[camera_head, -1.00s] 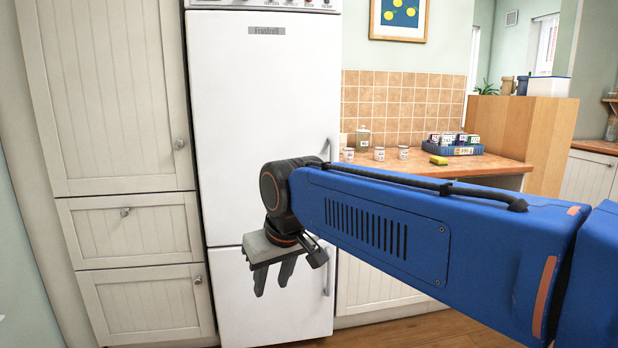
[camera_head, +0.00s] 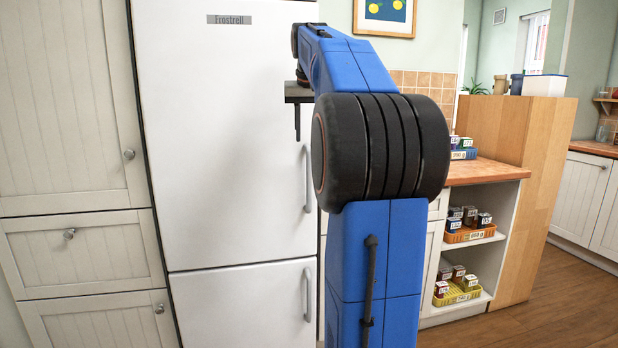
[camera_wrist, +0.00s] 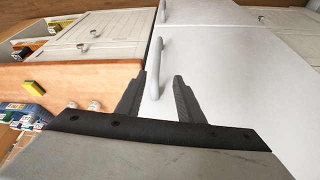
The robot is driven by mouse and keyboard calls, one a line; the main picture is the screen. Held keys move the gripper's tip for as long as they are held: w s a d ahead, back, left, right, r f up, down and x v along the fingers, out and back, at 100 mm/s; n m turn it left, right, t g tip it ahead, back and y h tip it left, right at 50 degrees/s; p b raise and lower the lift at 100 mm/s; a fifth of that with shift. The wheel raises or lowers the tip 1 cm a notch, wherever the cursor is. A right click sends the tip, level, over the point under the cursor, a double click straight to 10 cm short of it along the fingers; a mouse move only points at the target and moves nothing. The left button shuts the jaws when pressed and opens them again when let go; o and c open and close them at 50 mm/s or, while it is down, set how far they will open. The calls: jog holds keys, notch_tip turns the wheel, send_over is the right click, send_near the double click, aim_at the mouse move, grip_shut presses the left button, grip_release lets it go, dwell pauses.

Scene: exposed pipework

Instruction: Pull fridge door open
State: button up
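The tall white fridge has an upper door (camera_head: 225,130) and a lower door (camera_head: 240,305), both shut. The upper door's vertical handle (camera_head: 308,178) is at its right edge, and the lower door's handle (camera_head: 308,292) is below it. My gripper (camera_head: 297,138) points down in front of the upper door, above the upper handle in the picture; my arm partly hides it. In the wrist view, which looks upside down, my gripper (camera_wrist: 157,77) is open and empty. The upper handle (camera_wrist: 155,62) shows between and beyond the fingertips, apparently not gripped.
Cream cupboards and drawers (camera_head: 75,250) stand left of the fridge. A wooden counter (camera_head: 485,172) with open shelves holding an orange tray (camera_head: 470,236) and a yellow tray (camera_head: 462,296) is at right. Wooden floor (camera_head: 540,325) is clear at lower right.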

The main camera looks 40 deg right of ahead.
aim_at(309, 169)
jog(key=x, duration=1.1)
jog(key=d+x, duration=0.1)
jog(key=x, duration=0.5)
jog(key=shift+w, duration=0.15)
jog(key=shift+c, duration=0.7)
grip_shut()
